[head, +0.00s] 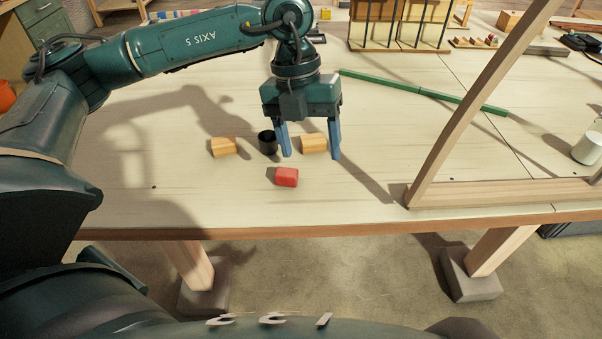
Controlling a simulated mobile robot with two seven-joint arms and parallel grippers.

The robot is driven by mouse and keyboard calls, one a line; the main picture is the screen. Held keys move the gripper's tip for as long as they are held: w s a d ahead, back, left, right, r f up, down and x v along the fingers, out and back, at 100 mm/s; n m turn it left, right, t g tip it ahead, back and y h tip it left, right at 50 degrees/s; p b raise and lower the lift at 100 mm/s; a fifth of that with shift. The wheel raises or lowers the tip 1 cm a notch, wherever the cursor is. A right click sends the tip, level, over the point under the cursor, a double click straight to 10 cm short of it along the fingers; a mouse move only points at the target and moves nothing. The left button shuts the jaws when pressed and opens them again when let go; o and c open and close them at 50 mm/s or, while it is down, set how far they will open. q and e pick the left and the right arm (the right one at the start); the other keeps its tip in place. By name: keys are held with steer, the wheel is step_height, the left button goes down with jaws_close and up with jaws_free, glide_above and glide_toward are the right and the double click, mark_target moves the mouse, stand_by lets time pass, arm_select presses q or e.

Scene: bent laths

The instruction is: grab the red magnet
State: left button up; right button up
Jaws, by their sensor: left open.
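The red magnet (287,177) is a small red block lying on the pale wooden table (150,205), towards its front edge. My left gripper (311,156) points down with its two blue fingers apart and nothing held between them. In the picture its fingertips are just above and to the right of the red magnet. They appear apart from it, though their exact height over the table is hard to tell. A wooden block (313,143) shows between and behind the fingers. My right gripper is not in view.
A black cup (267,142) and another wooden block (223,147) sit close by, left of the gripper. A wooden frame (440,130) stands to the right. A green bent lath (425,92) lies behind. A white cylinder (587,148) is far right. The table's left front is clear.

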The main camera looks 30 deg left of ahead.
arm_select(q)
steer(key=w+a+r+n+t+y, duration=0.1)
steer(key=w+a+r+n+y, duration=0.15)
steer(key=a, duration=0.35)
glide_above(286, 171)
steer(key=shift+m, duration=0.45)
step_height(286, 171, down, 7)
steer(key=shift+r, duration=0.15)
steer(key=shift+s+f+p, duration=0.1)
steer(key=shift+f+p, duration=0.6)
steer(key=shift+f, duration=2.35)
steer(key=shift+c, duration=0.3)
steer(key=c, duration=1.1)
steer(key=shift+r, duration=0.1)
